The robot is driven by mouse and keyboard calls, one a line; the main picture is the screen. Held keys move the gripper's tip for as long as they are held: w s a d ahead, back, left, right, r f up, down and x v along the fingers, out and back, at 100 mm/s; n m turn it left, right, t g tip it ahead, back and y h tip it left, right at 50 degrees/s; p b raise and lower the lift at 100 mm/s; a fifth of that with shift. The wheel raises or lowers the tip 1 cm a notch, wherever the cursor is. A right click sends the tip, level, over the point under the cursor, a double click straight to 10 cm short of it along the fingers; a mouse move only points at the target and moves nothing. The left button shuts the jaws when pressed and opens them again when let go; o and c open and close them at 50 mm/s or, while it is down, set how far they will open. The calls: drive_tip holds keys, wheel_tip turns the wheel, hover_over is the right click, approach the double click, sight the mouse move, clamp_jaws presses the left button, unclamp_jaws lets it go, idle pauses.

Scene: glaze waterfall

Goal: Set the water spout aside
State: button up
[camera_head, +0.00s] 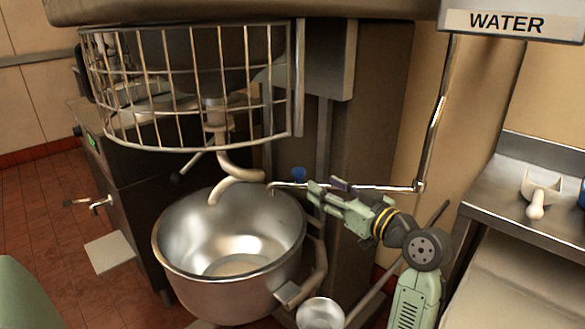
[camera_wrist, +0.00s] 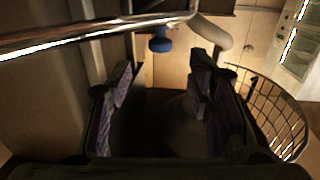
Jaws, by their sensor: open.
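The water spout (camera_head: 385,187) is a thin shiny metal pipe. It hangs from the box marked WATER, bends at an elbow, and runs left to a tip over the rim of the mixing bowl (camera_head: 172,262). My gripper (camera_head: 326,187) is at the pipe's horizontal stretch, near its tip end, and partly covers it. In the wrist view the water spout (camera_wrist: 90,32) crosses above the fingertips of my gripper (camera_wrist: 160,75). The fingers stand apart with nothing between them. Whether a finger touches the pipe cannot be told.
The mixer's wire guard (camera_head: 190,90) and its hook (camera_head: 235,170) are left of the spout. A steel counter (camera_head: 490,195) with a scoop (camera_head: 538,195) stands at right.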

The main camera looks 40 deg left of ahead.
sight(303, 174)
drive_tip(key=a+p, duration=0.1)
drive_tip(key=a, duration=0.2)
drive_tip(key=w+a+p, duration=0.1)
drive_tip(key=a, duration=0.2)
drive_tip(key=w+a+p, duration=0.1)
drive_tip(key=a, duration=0.3)
clamp_jaws()
idle(0.4)
